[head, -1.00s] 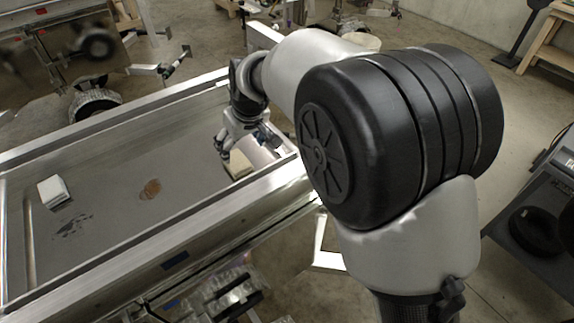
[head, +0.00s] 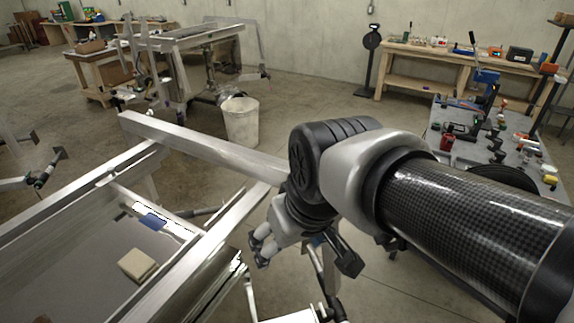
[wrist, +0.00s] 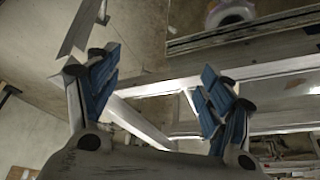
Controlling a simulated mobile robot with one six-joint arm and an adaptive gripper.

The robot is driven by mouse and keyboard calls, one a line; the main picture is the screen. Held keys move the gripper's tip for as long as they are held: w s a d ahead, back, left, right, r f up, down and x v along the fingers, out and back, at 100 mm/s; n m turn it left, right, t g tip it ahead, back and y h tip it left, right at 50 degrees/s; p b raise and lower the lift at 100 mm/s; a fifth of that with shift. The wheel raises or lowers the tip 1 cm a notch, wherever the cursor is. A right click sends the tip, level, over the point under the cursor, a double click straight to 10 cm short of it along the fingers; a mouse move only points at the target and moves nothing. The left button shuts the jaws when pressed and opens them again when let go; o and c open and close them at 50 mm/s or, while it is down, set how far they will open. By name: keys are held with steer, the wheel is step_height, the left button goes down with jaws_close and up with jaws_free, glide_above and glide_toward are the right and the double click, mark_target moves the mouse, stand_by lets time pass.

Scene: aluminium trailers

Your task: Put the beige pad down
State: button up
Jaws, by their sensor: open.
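The beige pad (head: 137,264) lies flat on the grey floor of the trailer bed (head: 75,290), near its end corner, in the head view. Nothing is touching it from above. My gripper (wrist: 160,75) is open in the wrist view, with blue pads on its spread fingers and nothing between them. In the head view my gripper is partly hidden by my arm. It is outside the trailer's side rail, to the right of the pad and apart from it. The pad cannot be made out in the wrist view.
The trailer's metal side rail (head: 195,262) runs between my gripper and the pad. A metal beam (head: 205,148) extends beyond the trailer's end. A white bucket (head: 241,122) stands on the floor behind. A tool-covered table (head: 500,160) stands at the right.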

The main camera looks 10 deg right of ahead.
steer(key=s+d+f+m+h, duration=0.1)
steer(key=s+d+f+m, duration=0.2)
steer(key=s+d, duration=0.4)
steer(key=s, duration=0.4)
steer(key=shift+d, duration=0.2)
steer(key=shift+f, duration=0.1)
